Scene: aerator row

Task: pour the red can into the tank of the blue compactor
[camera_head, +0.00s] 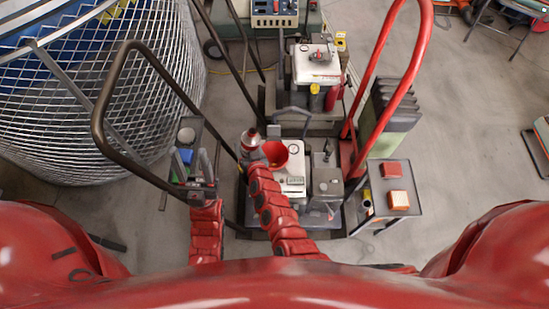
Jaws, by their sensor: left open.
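A small red can with a pale top (250,139) is in the middle of the head view, just beyond the end of my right arm. My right gripper (249,160) is mostly hidden by its own arm, so I cannot tell whether it holds the can. A red funnel (276,153) sits on the pale tank (291,178) of the near machine, just right of the can. No blue body shows on this machine, so I cannot tell whether it is the blue compactor. My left gripper (202,166) is open, with grey fingers, beside a small stand.
The small stand (185,138) holds small items. A dark bar handle (104,107) and a red handle (397,52) rise around the machines. Another machine with a pale tank (316,66) stands behind. A side table (408,180) carries orange blocks. A wire cage (90,100) fills the left.

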